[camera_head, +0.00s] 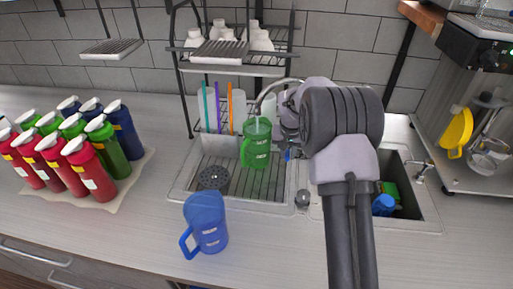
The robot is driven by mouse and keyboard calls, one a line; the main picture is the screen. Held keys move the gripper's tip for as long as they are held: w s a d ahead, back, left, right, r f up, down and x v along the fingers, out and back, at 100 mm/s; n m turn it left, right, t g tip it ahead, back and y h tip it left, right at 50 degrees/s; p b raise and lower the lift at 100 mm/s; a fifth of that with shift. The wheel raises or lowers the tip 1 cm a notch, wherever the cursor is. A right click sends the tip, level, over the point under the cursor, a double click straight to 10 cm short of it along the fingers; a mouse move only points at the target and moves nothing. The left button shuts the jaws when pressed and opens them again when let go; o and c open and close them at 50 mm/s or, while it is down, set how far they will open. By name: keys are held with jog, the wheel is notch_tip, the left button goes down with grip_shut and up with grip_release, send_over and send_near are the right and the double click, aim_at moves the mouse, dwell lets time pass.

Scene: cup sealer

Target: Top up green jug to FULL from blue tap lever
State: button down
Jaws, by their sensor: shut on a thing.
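The green jug (256,152) is upright in the left sink basin, its open top directly under the end of the curved metal tap spout (266,94). A thin pale streak shows between spout and jug, and I cannot make out the water level inside. My gripper (287,143) is just right of the green jug, partly hidden by my own wrist. It is shut at the blue tap lever (287,155), of which only a small blue part shows below the fingers.
A blue jug (206,222) stands on the counter in front of the sink. Several red, green and blue bottles (92,172) stand on a mat at left. A dish rack (233,70) rises behind the sink. The right basin holds a blue-and-green item (384,204).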

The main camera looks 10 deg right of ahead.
jog(key=shift+d, duration=0.15)
notch_tip(320, 180, down, 3)
jog(key=shift+s+r+b, duration=0.15)
jog(key=shift+b, duration=0.9)
jog(key=c, duration=1.7)
grip_release()
jog(key=shift+f, duration=0.25)
jog(key=o, duration=0.5)
jog(key=shift+d+r, duration=0.15)
jog(key=shift+d, duration=0.1)
jog(key=shift+o, duration=0.2)
jog(key=shift+a+r, duration=0.1)
jog(key=shift+a, duration=0.1)
jog(key=p+v, duration=0.2)
jog(key=w+p+v, duration=0.1)
jog(key=p+v, duration=0.1)
jog(key=v, duration=0.1)
jog(key=p+v, duration=0.2)
jog(key=v, duration=0.1)
jog(key=shift+w+d+r, duration=0.2)
jog(key=shift+w+d, duration=0.1)
jog(key=shift+w, duration=0.2)
jog(key=shift+f, duration=0.15)
